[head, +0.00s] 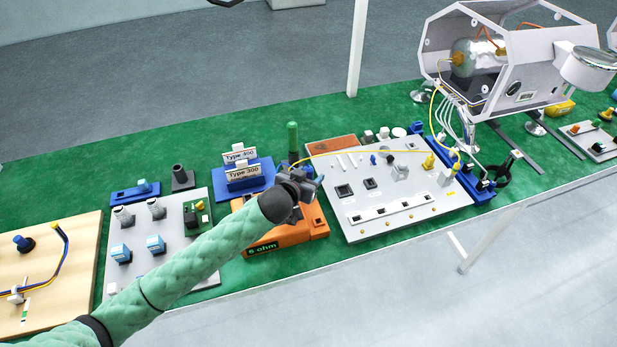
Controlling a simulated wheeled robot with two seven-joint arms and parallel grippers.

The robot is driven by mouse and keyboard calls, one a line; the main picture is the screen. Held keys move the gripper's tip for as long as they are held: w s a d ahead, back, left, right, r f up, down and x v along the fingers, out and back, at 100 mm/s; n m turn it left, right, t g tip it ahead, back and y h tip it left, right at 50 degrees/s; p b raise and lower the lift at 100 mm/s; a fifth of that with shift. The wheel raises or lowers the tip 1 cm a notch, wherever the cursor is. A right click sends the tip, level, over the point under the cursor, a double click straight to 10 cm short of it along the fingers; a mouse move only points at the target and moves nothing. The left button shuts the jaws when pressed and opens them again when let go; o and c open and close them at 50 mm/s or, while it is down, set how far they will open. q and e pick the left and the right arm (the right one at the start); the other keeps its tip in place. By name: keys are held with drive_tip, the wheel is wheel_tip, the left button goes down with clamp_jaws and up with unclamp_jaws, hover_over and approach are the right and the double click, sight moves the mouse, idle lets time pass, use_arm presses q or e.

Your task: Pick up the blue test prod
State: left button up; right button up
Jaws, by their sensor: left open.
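My left gripper (308,184) is open over the orange meter (288,235), whose front display reads "6 ohm". The gripper and its wrist cover part of the meter's top. A small blue piece shows at the gripper's fingers; it may be the blue test prod, but it is too small and too covered to tell whether it lies between them. A dark green upright cylinder (292,137) with a black lower part stands just behind the meter. My right gripper is not in view.
A grey board with blue parts (205,270) lies left of the meter. A blue stand (258,168) holds cards marked Type 400 and Type 300. A white panel (370,225) with a yellow cable lies to the right. An open machine housing (520,60) stands at back right.

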use_arm(q)
clamp_jaws()
idle(0.4)
